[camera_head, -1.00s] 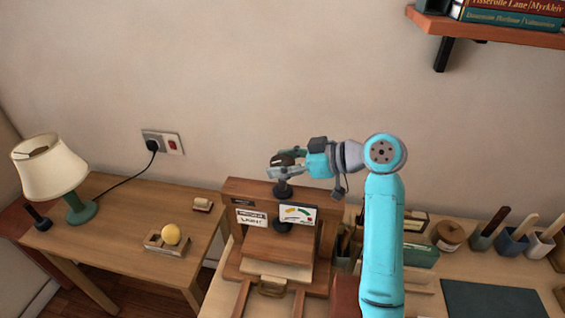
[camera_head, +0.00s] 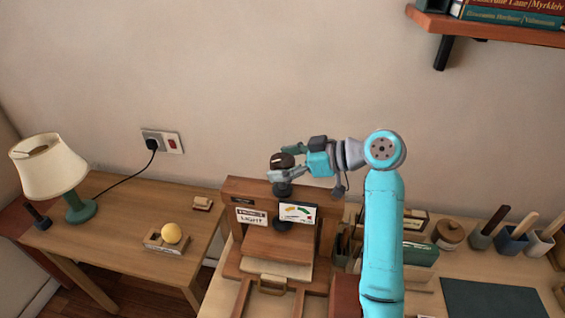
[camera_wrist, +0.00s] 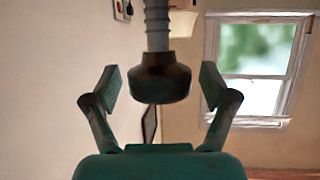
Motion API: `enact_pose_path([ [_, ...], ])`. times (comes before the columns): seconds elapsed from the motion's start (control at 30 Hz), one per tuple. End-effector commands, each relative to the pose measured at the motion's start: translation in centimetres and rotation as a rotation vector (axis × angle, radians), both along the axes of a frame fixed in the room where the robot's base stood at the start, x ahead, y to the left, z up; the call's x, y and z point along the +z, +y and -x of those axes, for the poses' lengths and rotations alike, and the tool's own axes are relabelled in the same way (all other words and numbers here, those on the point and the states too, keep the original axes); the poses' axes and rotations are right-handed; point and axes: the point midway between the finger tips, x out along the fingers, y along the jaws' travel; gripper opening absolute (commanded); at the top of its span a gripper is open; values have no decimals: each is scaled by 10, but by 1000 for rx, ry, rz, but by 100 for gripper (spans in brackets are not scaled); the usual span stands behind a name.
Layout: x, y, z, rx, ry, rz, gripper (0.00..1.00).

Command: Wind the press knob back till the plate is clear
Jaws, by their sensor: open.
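The wooden press (camera_head: 233,190) stands on the desk below my arm. Its dark round knob (camera_head: 280,160) tops a screw (camera_head: 282,189) that goes down through the crossbeam. The brown plate (camera_head: 277,246) is low in the frame, above a paler layer (camera_head: 262,266); I cannot tell if they touch. My gripper (camera_head: 284,163) is at knob height, with its fingers spread on either side of the knob. In the wrist view, the knob (camera_wrist: 161,82) sits between the open fingers, with a gap on each side, and the ridged screw (camera_wrist: 157,25) shows upside down.
A gauge card (camera_head: 298,213) and a "LIGHT" label (camera_head: 251,217) are on the press front. Files (camera_head: 420,254) and pen cups (camera_head: 512,240) stand to the right. A side table (camera_head: 120,225) at left holds a lamp (camera_head: 48,167) and a yellow ball (camera_head: 171,233).

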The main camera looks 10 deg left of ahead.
Motion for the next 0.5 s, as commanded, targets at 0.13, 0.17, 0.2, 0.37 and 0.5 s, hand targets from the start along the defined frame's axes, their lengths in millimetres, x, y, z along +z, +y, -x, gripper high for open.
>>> enact_pose_path([
  [0.13, 4, -9, 1, -2, -2, -1, 84],
  [0.17, 6, -12, 1, -2, -2, -2, 84],
  [0.2, 8, -18, 2, -3, -3, -2, 84],
  [0.37, 20, -46, 7, -3, -3, -1, 84],
  [0.5, 30, -72, 12, -4, -3, 0, 84],
])
